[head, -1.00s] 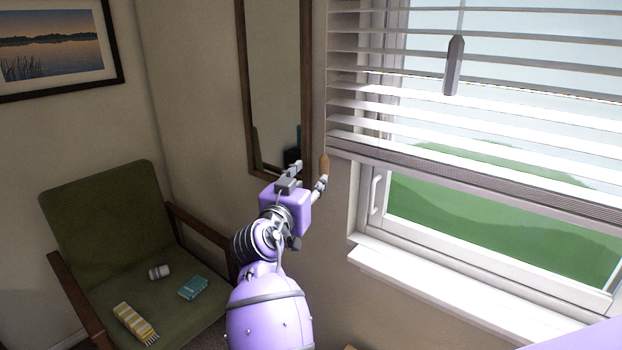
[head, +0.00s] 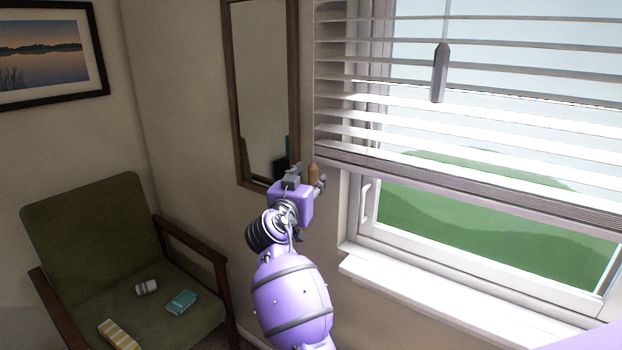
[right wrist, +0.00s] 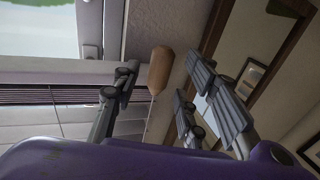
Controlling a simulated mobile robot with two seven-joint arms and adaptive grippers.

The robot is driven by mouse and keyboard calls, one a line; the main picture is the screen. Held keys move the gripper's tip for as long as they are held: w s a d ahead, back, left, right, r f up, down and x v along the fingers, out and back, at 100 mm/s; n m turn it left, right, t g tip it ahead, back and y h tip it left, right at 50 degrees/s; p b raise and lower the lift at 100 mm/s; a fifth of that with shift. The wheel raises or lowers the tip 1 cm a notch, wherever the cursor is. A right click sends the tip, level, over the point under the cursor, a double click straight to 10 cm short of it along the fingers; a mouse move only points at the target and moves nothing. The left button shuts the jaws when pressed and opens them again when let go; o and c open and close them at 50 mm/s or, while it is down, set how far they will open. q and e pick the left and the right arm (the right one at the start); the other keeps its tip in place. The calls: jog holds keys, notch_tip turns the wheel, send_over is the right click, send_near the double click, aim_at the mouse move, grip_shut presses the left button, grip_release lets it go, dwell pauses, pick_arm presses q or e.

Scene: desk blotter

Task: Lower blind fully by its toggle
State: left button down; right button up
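The blind (head: 470,100) hangs partway down the window, its bottom rail (head: 450,188) above the lower part of the glass. A brown wooden toggle (head: 313,172) hangs at the blind's left edge, beside the mirror. My right gripper (head: 314,175) is at the toggle, with fingers on both sides. In the right wrist view the toggle (right wrist: 160,70) is between the spread fingers, nearer the left finger, and a thin cord shows at its end. The gripper looks open; I see a gap on the right side of the toggle. My left gripper is out of view.
A grey pendant (head: 440,73) hangs in front of the slats. A framed mirror (head: 262,95) is on the wall behind my gripper. The white sill (head: 430,295) juts out below. A green armchair (head: 90,225) holds several small items at left.

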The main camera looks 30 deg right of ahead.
jog(key=shift+w+d, duration=0.35)
jog(key=shift+d, duration=0.1)
grip_shut()
